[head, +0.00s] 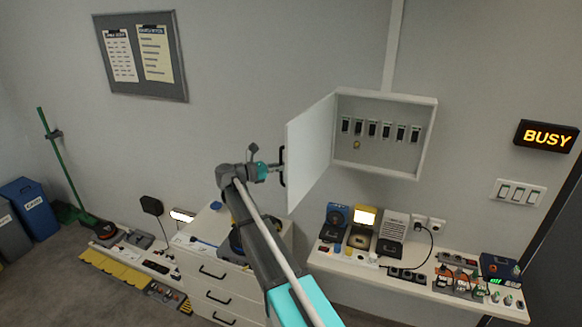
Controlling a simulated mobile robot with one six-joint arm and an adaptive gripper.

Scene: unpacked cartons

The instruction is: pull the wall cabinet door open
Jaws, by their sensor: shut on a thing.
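The white wall cabinet (429,140) hangs on the grey wall right of the middle in the head view. Its door (310,150) is hinged on the left and stands swung well out from the wall. My gripper (278,166) is at the door's outer side, shut on the dark handle (283,180). The fingertips are small in view and partly hidden.
A white drawer unit (208,283) stands below my arm. A shelf (400,282) with several devices and cords runs under the cabinet. A lit BUSY sign (546,136) and a switch panel (518,191) are at the right. A noticeboard (142,55) hangs upper left.

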